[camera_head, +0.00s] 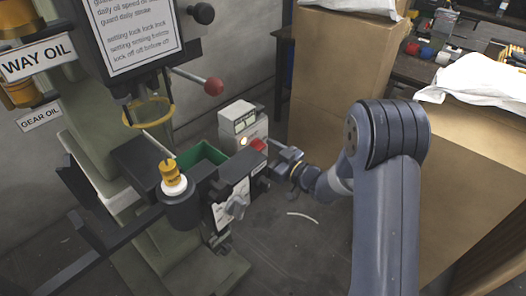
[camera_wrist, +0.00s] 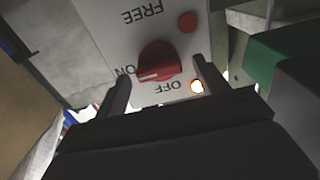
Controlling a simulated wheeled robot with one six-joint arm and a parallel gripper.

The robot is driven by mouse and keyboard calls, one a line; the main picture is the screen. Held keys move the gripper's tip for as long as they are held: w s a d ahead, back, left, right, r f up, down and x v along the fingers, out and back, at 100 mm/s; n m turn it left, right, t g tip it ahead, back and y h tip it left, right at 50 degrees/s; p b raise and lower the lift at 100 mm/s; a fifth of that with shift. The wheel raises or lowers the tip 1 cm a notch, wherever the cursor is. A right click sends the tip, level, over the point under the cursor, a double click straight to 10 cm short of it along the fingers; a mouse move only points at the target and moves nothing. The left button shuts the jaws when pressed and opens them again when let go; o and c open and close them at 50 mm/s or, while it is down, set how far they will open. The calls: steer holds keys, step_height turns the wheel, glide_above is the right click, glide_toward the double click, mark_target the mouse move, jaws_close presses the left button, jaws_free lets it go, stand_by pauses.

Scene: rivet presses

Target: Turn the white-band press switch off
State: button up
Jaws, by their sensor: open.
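A press (camera_head: 125,130) with a pale green frame stands at the left in the head view. A yellow cylinder with a white band (camera_head: 174,187) is on its front. A light switch box (camera_head: 240,122) sits beside it with a red knob (camera_head: 258,144). In the wrist view the red knob (camera_wrist: 158,63) is on a pale panel (camera_wrist: 108,40) with upside-down FREE, ON and OFF labels. Its white mark points left, towards ON. The lamp (camera_wrist: 197,86) near OFF is lit. My gripper (camera_wrist: 160,68) is open, with one finger on each side of the knob; contact cannot be told. It also shows in the head view (camera_head: 274,152).
A red button (camera_wrist: 187,22) is above the knob. A green bin (camera_head: 203,158) is left of the switch box. A red-balled lever (camera_head: 213,86) juts out above. Cardboard boxes (camera_head: 335,75) stand behind, right of the press. Some floor (camera_head: 290,245) is clear in front.

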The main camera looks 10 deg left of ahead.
steer(key=shift+w+a, duration=0.25)
steer(key=shift+a, duration=0.1)
steer(key=shift+c, duration=0.2)
steer(key=c, duration=1)
